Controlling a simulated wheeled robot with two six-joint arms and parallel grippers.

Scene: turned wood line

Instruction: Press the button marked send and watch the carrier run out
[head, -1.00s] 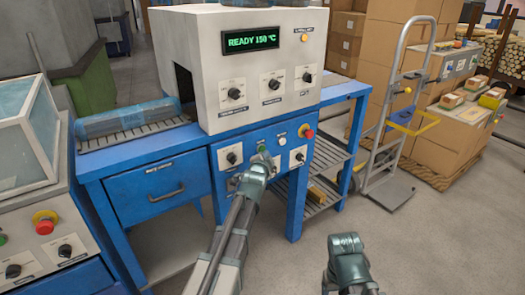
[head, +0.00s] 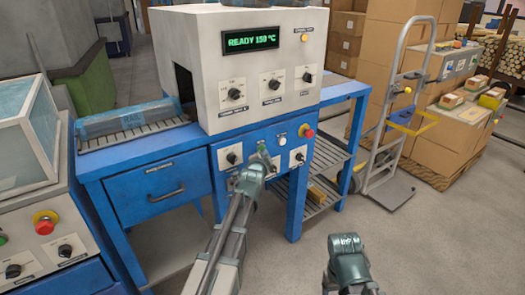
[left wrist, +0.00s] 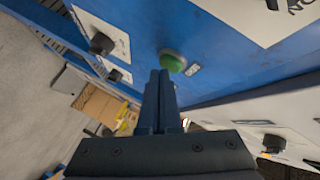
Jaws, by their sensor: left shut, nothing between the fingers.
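A green button (left wrist: 172,62) sits on a blue panel in the left wrist view, with a small label beside it that is too blurred to read. My left gripper (left wrist: 161,76) is shut and empty, its fingertips close in front of the button; I cannot tell whether they touch it. In the head view my left gripper (head: 263,158) is at the blue front panel (head: 240,143) below the white machine, covering part of that area. My right arm's end (head: 346,246) is low in the head view, away from the panel; its fingers cannot be made out. I cannot identify the carrier.
A white button (head: 283,136) and a red emergency knob (head: 308,133) are right of the left gripper. Dark knobs flank it. The display (head: 251,41) reads READY 150 °C.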

